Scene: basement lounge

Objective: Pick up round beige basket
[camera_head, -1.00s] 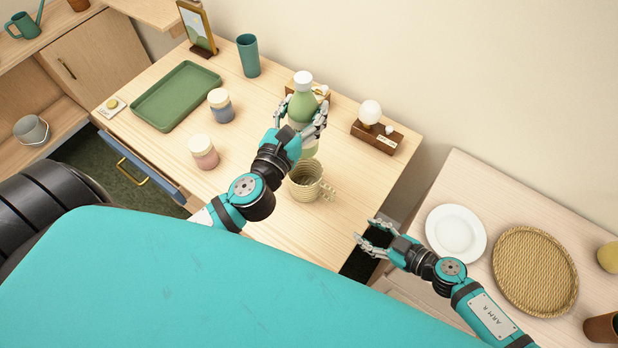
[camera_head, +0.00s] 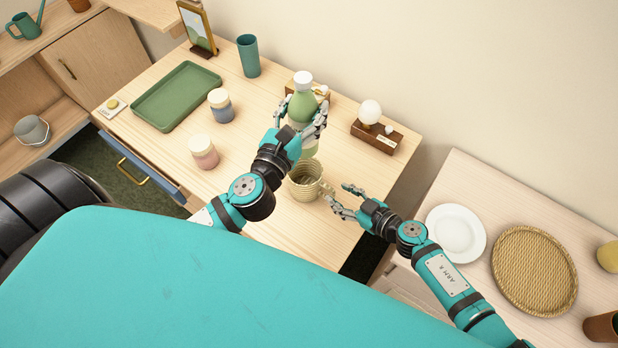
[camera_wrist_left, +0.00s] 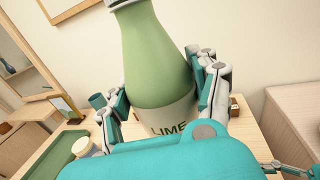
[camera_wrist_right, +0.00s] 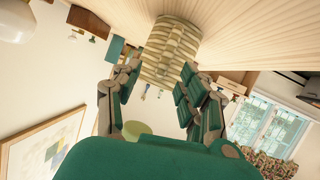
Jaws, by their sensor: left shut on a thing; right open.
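The round beige basket (camera_head: 304,183), ribbed and with a side handle, stands upright on the wooden table near its front edge. In the right wrist view the basket (camera_wrist_right: 170,50) shows beyond the fingertips. My right gripper (camera_head: 338,199) is open and empty, just right of the basket at its handle side; I cannot tell whether a finger touches it. My left gripper (camera_head: 304,115) is shut on a green bottle (camera_head: 301,106) with a white cap, behind the basket. The left wrist view shows the bottle (camera_wrist_left: 155,55) between the fingers, with a label reading LIME.
On the table (camera_head: 255,130) are a green tray (camera_head: 175,95), two jars (camera_head: 203,152), a teal cup (camera_head: 249,56) and a lamp (camera_head: 370,112). A right-hand cabinet holds a white plate (camera_head: 455,233) and a woven round tray (camera_head: 535,271). A gap separates table and cabinet.

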